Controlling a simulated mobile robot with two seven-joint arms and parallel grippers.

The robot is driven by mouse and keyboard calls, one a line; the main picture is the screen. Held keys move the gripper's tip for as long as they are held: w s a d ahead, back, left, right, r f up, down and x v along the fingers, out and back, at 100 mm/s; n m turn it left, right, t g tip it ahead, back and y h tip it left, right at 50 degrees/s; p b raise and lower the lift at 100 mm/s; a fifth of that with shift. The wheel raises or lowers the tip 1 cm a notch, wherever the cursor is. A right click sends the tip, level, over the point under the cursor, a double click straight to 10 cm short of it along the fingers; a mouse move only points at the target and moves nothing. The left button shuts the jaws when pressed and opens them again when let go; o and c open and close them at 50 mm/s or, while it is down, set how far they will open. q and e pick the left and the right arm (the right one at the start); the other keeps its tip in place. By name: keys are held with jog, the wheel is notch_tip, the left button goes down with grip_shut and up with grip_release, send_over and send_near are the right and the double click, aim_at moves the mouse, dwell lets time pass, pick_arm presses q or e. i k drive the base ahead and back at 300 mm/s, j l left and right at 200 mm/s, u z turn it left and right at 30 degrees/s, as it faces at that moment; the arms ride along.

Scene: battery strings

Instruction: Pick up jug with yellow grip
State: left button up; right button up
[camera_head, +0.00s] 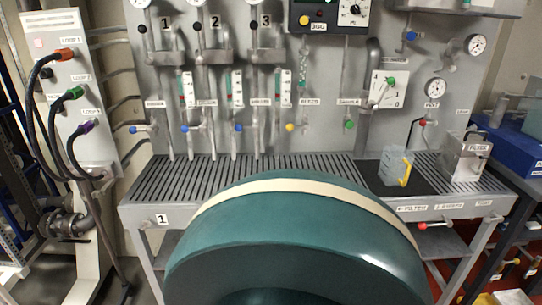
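The jug (391,165) is a clear pale-blue container with a yellow grip (406,171) on its right side. It stands upright on a dark mat at the right part of the slatted bench, below the valve with the green knob. No gripper is near it. Neither my left nor my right gripper shows in the head view.
A slatted metal bench (215,182) runs along a grey panel with gauges, valves and coloured knobs. A metal box (467,157) stands right of the jug. A hose stand (75,110) is at the left. A blue crate (515,145) is at the right.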

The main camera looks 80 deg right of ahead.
aim_at(396, 161)
jog(key=z, duration=3.5)
